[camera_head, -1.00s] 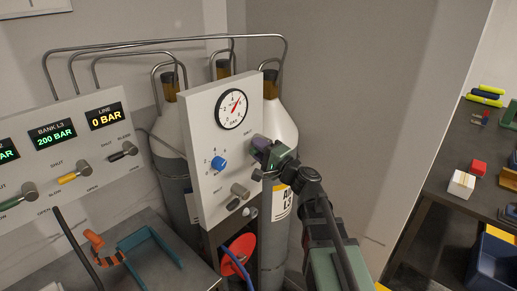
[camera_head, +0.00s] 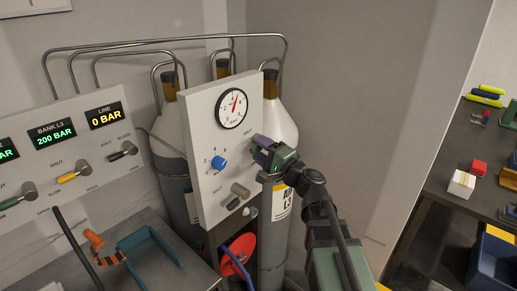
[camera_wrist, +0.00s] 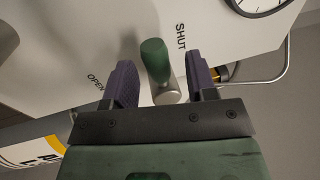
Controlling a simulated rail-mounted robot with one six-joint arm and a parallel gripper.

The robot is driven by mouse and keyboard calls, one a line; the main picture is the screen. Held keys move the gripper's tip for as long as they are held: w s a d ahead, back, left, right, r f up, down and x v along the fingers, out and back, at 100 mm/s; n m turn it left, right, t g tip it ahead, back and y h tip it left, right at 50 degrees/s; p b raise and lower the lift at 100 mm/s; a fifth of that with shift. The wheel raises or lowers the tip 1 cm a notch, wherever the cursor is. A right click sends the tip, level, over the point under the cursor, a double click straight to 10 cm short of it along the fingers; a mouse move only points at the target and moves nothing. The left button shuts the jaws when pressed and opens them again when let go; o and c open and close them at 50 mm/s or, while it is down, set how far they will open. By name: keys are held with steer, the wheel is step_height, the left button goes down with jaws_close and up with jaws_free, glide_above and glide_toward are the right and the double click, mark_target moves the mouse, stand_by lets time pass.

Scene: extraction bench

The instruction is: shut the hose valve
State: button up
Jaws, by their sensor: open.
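The hose valve's green handle (camera_wrist: 155,60) rises from a metal hub (camera_wrist: 167,93) on the white panel in the wrist view. It points up in the picture, its far end nearer the SHUT label than the OPEN label. My gripper (camera_wrist: 159,58) is open, one dark purple finger on each side of the handle, with visible gaps. In the head view my gripper (camera_head: 260,150) is at the right edge of the white gauge panel (camera_head: 206,120) and covers most of the valve.
A round gauge (camera_head: 231,106) and a blue knob (camera_head: 218,162) are on the panel. Gas cylinders (camera_head: 283,130) stand behind it. Levers (camera_head: 68,177) are on the left panel; its LINE display (camera_head: 104,115) reads 0 BAR. A blue hose passes a red disc (camera_head: 240,252) below.

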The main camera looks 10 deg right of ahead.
steer(key=b+v, duration=0.1)
steer(key=v, duration=0.8)
steer(key=shift+s+d+b, duration=0.15)
steer(key=shift+b, duration=0.15)
steer(key=s+a+f+n+g+h, duration=0.1)
steer(key=s+f+n+g+h, duration=0.4)
steer(key=f+g, duration=0.3)
steer(key=s+a+f+n+g+h, duration=0.2)
steer(key=s+f+n+g+h, duration=0.4)
steer(key=f, duration=0.6)
steer(key=shift+s+f+g+h, duration=0.3)
steer(key=shift+f+g+h, duration=0.1)
steer(key=shift+g, duration=0.8)
